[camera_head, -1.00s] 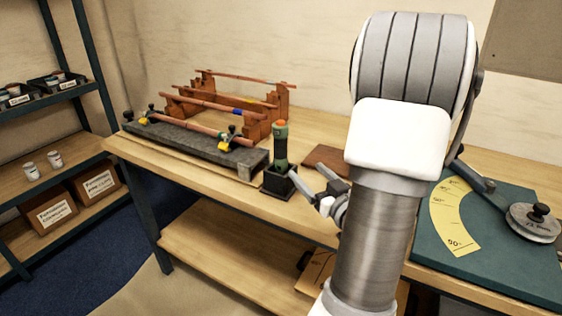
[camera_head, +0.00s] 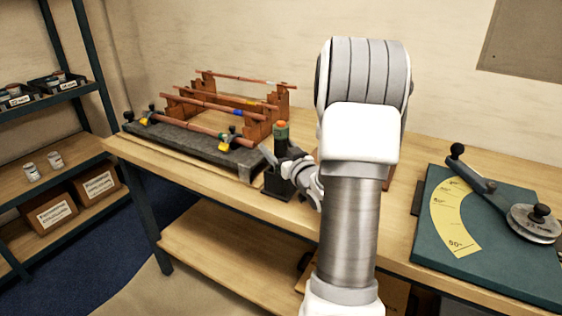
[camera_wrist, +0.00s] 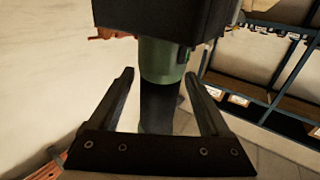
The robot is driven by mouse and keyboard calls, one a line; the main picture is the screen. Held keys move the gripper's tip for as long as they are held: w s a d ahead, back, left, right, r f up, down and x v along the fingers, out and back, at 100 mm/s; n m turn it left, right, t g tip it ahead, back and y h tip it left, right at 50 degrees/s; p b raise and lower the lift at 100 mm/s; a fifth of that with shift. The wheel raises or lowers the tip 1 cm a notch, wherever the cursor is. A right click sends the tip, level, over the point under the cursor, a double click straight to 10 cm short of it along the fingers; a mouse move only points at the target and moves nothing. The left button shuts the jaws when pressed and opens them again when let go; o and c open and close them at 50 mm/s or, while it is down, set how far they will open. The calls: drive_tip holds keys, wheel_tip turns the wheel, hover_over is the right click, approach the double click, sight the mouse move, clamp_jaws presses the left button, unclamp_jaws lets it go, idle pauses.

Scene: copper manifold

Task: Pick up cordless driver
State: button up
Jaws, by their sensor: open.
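The cordless driver (camera_head: 281,132), green with an orange top, stands upright in a black holder (camera_head: 277,186) on the workbench. In the wrist view the picture is turned over: the driver's green part (camera_wrist: 162,60) and dark grip (camera_wrist: 158,105) show below the black holder (camera_wrist: 150,18). My gripper (camera_head: 273,158) is at the driver, above the holder, and hides its middle in the head view. In the wrist view my gripper (camera_wrist: 160,76) is open, with one finger on each side of the driver. Whether a finger touches it, I cannot tell.
A copper pipe manifold on a grey slab (camera_head: 185,148) is just left of the driver. A teal bending board (camera_head: 480,265) with a lever and yellow scale lies to the right. A shelf with cartons (camera_head: 55,213) stands at far left. Bare bench lies in front of the holder.

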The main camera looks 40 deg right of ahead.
drive_tip(key=shift+w+d, duration=0.15)
drive_tip(key=shift+w, duration=0.45)
drive_tip(key=shift+r, duration=0.1)
clamp_jaws()
